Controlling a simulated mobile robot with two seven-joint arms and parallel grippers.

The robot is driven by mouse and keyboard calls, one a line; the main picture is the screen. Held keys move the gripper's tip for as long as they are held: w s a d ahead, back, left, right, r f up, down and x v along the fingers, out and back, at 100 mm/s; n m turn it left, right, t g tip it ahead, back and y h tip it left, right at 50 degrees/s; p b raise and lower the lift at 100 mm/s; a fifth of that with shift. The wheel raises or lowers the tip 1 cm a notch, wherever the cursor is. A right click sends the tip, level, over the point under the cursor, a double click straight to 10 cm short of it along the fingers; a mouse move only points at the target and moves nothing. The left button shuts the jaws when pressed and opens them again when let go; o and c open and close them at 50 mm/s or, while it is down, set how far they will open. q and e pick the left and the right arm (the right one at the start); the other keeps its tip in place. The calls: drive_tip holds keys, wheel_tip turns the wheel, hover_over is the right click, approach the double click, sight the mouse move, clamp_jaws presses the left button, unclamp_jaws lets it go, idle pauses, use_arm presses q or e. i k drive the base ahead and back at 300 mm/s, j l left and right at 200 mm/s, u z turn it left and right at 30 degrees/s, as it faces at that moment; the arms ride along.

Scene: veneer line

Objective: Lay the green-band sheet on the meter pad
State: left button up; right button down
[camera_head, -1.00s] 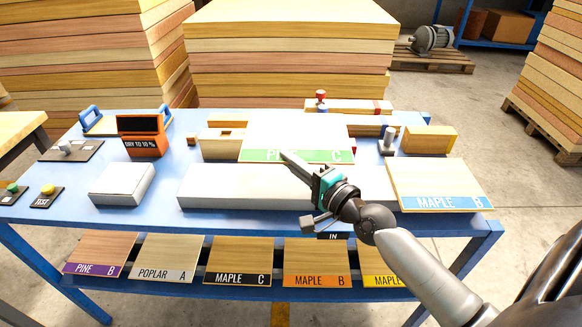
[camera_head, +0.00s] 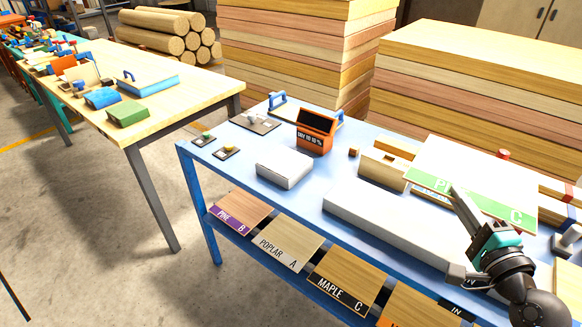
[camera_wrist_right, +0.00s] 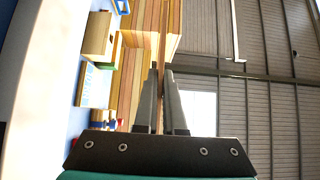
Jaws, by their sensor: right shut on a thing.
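The green-band sheet (camera_head: 480,167) is a pale board with a green strip ending in the letter C. My right gripper (camera_head: 458,194) is shut on its banded edge and holds it above the right part of the blue table. In the right wrist view the sheet (camera_wrist_right: 163,40) shows edge-on as a thin line between the fingers (camera_wrist_right: 162,95). The small white block in front of the orange meter looks like the meter pad (camera_head: 283,170). Its top is bare, and the sheet is apart from it, to its right. My left gripper is not in view.
The orange meter (camera_head: 315,131) stands behind the pad. A long white block (camera_head: 390,213) lies right of it, partly below the sheet. Two button plates (camera_head: 203,139) are at the left. Labelled boards (camera_head: 288,246) sit on the lower front shelf. Board stacks (camera_head: 300,50) stand behind.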

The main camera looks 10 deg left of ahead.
sight(283, 161)
drive_tip(key=i+j, duration=0.15)
drive_tip(key=j, duration=0.2)
drive_tip(key=i+j, duration=0.2)
drive_tip(key=j, duration=0.15)
drive_tip(key=i+j, duration=0.15)
drive_tip(key=j, duration=0.2)
drive_tip(key=i+j+u, duration=0.1)
drive_tip(key=j, duration=0.25)
drive_tip(key=i, duration=0.1)
